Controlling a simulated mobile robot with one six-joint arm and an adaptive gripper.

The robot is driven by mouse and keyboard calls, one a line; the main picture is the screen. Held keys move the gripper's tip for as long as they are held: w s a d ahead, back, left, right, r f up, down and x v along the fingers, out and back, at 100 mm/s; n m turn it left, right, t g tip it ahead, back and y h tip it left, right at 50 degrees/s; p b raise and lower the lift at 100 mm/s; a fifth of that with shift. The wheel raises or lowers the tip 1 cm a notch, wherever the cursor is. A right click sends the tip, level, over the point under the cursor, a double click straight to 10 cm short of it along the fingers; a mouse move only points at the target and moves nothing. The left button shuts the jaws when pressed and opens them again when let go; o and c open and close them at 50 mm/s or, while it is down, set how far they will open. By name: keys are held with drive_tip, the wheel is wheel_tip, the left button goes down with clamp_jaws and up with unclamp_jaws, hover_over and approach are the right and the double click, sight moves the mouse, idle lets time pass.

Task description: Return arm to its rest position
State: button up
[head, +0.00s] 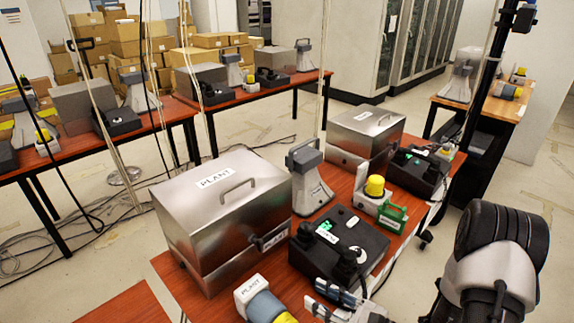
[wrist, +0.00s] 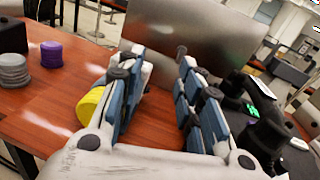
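My gripper (head: 345,300) shows at the bottom of the head view, low over the front of the red-brown table (head: 138,301). In the wrist view my gripper (wrist: 163,55) has its two blue-padded fingers apart, with only bare table and a steel box seen between them. It is open and holds nothing. The black paging unit (head: 340,247) with a green light is just behind my gripper in the head view; in the wrist view it is at the right (wrist: 262,115). My arm (head: 495,250) comes in from the lower right.
A steel box labelled PLANT (head: 215,190) stands on the table at left. A PLANT-labelled device (head: 262,302) lies in front of it. A grey stand (head: 308,180), a yellow-capped device (head: 374,188) and a second steel box (head: 366,130) stand behind. Floor is open at right.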

drive_tip(key=s+a+r+n+g+h, duration=0.2)
drive_tip(key=s+a+r+n+g, duration=0.1)
drive_tip(key=s+r+n+g, duration=0.4)
drive_tip(key=s+a+r+n+g+h, duration=0.2)
drive_tip(key=s+a+r+n+g, duration=0.1)
drive_tip(key=s+r+n+g, duration=0.4)
drive_tip(key=s+d+r+n+t+h, duration=0.2)
drive_tip(key=d+r+n+t+h, duration=0.1)
drive_tip(key=d+n+t+h, duration=0.1)
drive_tip(key=s+d+r+n+t+h, duration=0.3)
drive_tip(key=d+n+t+h, duration=0.1)
drive_tip(key=d+h, duration=0.3)
drive_tip(key=shift+s+d+r+n+t, duration=0.35)
drive_tip(key=shift+d+n, duration=0.15)
drive_tip(key=shift+n, duration=0.3)
